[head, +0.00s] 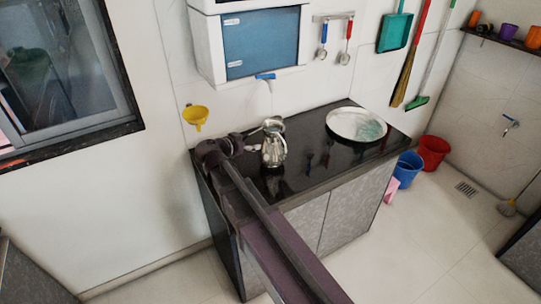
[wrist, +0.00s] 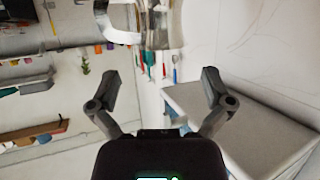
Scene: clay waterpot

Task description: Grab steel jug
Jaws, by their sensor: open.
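The shiny steel jug (head: 273,150) stands upright on the black counter top (head: 320,172) in the head view. My gripper (head: 250,141) is just left of the jug at about the height of its body. In the wrist view my gripper (wrist: 160,80) is open, with its two fingers spread and nothing between them. The jug (wrist: 155,25) shows at the top of that view, beyond the fingertips and cut off by the frame. Whether a finger touches it I cannot tell.
A round steel plate (head: 357,124) lies on the counter to the right. A white and blue water purifier (head: 258,45) hangs above, with a blue tap (head: 265,76). A yellow funnel (head: 195,116) hangs on the wall at left. Blue (head: 408,167) and red (head: 433,152) buckets stand right of the counter.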

